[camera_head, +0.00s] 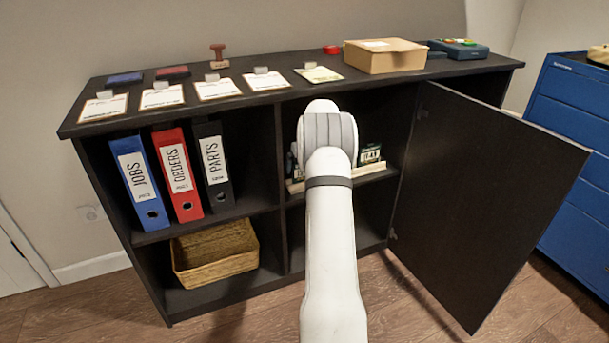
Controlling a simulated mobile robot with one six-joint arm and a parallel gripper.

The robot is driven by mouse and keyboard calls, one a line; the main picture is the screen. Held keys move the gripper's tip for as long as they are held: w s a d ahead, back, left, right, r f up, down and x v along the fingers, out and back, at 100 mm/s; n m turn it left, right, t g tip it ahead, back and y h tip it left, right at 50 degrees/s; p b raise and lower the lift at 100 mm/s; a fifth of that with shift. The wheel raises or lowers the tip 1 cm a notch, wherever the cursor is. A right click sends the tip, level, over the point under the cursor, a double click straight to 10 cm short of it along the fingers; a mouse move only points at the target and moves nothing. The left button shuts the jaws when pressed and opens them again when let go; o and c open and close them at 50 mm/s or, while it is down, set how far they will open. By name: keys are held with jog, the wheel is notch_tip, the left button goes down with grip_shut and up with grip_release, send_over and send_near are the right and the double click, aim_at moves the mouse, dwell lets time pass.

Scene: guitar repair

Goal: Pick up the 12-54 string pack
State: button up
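A dark pack with pale print (370,153) stands on the middle shelf inside the open right compartment. Its print is too small to read, so I cannot tell whether it is the 12-54 string pack. Other small pack edges show left of my arm, mostly hidden. A pale wooden holder (371,169) runs along the foot of the packs. My white arm reaches from the front into this compartment. My gripper is hidden behind the arm's rounded wrist, so its opening and contents do not show.
The black cabinet door (483,195) stands open on the right. Blue, red and black binders (177,172) fill the left shelf above a wicker basket (215,253). Clipboards (161,96) and a cardboard box (384,57) lie on top. A blue drawer chest (575,140) stands far right.

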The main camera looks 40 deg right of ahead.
jog(key=shift+c, duration=0.2)
jog(key=c, duration=0.8)
jog(key=shift+r, duration=0.15)
